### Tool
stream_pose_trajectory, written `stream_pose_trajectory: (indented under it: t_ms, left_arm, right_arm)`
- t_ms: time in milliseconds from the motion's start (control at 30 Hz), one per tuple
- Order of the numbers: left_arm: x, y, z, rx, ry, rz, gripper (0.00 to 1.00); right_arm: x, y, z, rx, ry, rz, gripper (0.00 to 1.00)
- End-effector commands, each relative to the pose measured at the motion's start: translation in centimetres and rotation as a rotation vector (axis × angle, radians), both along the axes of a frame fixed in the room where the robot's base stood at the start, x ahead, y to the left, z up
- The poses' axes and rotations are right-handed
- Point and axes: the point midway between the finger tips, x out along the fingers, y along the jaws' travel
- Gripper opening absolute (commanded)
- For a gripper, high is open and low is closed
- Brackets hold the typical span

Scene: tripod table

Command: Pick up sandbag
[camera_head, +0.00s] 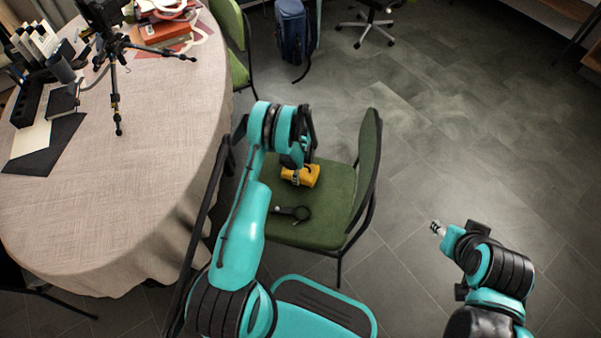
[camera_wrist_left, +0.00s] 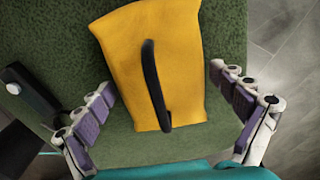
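The yellow sandbag (camera_head: 303,175) lies on the green seat of a chair (camera_head: 318,222). In the left wrist view the sandbag (camera_wrist_left: 156,65) has a black strap handle (camera_wrist_left: 155,85) along its middle. My left gripper (camera_head: 297,178) is over the seat at the sandbag. In the left wrist view its two fingers (camera_wrist_left: 168,105) are spread wide, one on each side of the sandbag's lower end, with gaps between. My right gripper (camera_head: 437,228) is to the right of the chair, over the floor; its finger state is too small to tell.
A black round-ended object (camera_head: 291,212) lies on the seat in front of the sandbag. The chair's backrest (camera_head: 368,150) rises on the right. A cloth-covered table (camera_head: 150,160) with a tripod (camera_head: 115,85) stands on the left. The floor at right is clear.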

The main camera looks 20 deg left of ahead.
Motion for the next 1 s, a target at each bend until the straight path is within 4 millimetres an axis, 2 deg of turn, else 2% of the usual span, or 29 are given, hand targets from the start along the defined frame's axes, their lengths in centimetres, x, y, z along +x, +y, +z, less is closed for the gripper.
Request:
stream_pose_trajectory:
  t_ms: [33,200,233,567,933,1000]
  left_arm:
    - [0.0,0.0,0.0,0.0,0.0,0.0,0.74]
    - [0.0,0.0,0.0,0.0,0.0,0.0,0.29]
    - [0.0,0.0,0.1,0.0,0.0,0.0,0.26]
    - [0.0,0.0,0.4,0.0,-0.001,0.0,0.26]
    - [0.0,0.0,4.6,0.0,0.001,0.001,0.26]
    - [-0.7,-1.0,5.0,0.0,0.001,-0.002,0.26]
  right_arm:
    - [0.0,0.0,0.0,0.0,0.0,0.0,0.4]
    - [0.0,0.0,0.0,0.0,0.0,0.0,0.4]
    - [0.0,0.0,0.0,0.0,0.0,0.0,0.4]
    - [0.0,0.0,0.2,0.0,0.0,0.0,0.4]
    - [0.0,0.0,2.4,0.0,0.0,0.0,0.4]
    - [0.0,0.0,2.7,0.0,0.0,0.0,0.4]
